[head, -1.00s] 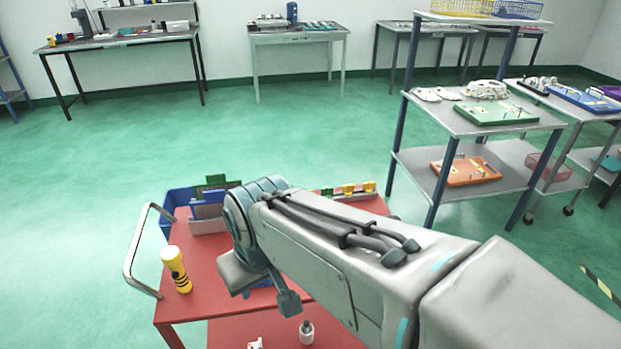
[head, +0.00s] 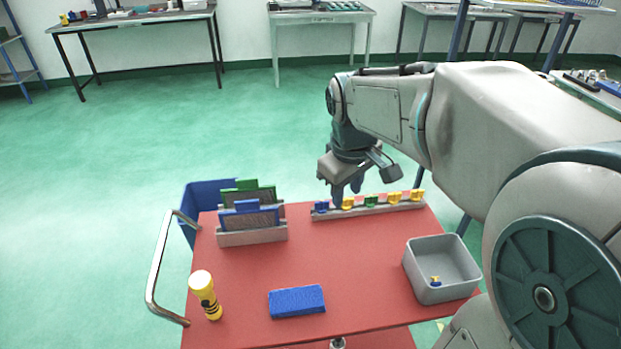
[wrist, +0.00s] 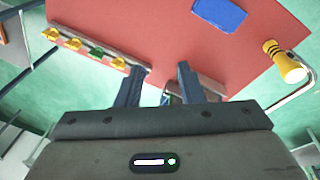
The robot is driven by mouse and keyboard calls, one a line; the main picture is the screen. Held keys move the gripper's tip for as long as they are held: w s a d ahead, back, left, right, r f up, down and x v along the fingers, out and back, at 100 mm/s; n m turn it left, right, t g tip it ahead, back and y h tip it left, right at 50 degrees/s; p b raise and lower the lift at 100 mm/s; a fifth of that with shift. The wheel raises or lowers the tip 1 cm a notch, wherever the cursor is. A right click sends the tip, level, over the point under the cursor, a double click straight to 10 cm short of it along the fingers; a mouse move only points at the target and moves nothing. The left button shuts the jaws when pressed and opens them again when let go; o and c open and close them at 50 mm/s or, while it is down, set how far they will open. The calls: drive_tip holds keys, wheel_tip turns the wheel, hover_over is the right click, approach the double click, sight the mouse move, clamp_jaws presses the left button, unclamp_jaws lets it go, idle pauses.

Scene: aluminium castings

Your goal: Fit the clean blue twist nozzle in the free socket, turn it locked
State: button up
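A grey rail (head: 385,210) on the red cart top carries a row of small nozzles. A blue nozzle (head: 321,207) is at its left end, then a yellow one (head: 348,203), a green one (head: 371,201) and two more yellow ones. I cannot tell which socket is free. A small yellow-and-blue piece (head: 436,281) lies in a grey bin (head: 470,258). My gripper (head: 346,197) points down over the left part of the rail. In the wrist view my gripper (wrist: 158,75) has its fingers apart, nothing visible between them. A finger hides the rail's blue end there.
A rack (head: 252,238) with blue and green framed screens stands left of the rail. A yellow flashlight (head: 205,295) and a blue block (head: 297,301) are near the front. A blue bin (head: 194,200) is beyond the cart's left edge. The middle of the cart top is clear.

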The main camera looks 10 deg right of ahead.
drive_tip(key=w+f+n+g+b, duration=0.1)
drive_tip(key=w+f+n, duration=0.15)
drive_tip(key=w, duration=0.45)
drive_tip(key=w+f+n, duration=0.1)
drive_tip(key=w+n, duration=0.2)
drive_tip(key=w, duration=0.3)
drive_tip(key=n+g+h+b, duration=0.1)
drive_tip(key=n+b, duration=0.1)
drive_tip(key=n, duration=0.4)
approach(322, 202)
drive_tip(key=f, duration=0.2)
drive_tip(key=w+f+p, duration=0.1)
drive_tip(key=shift+d+f, duration=0.2)
drive_tip(key=shift+d, duration=0.1)
drive_tip(key=f, duration=0.3)
drive_tip(key=f+p, duration=0.1)
drive_tip(key=f, duration=0.1)
drive_tip(key=shift+s+d+f, duration=0.3)
clamp_jaws()
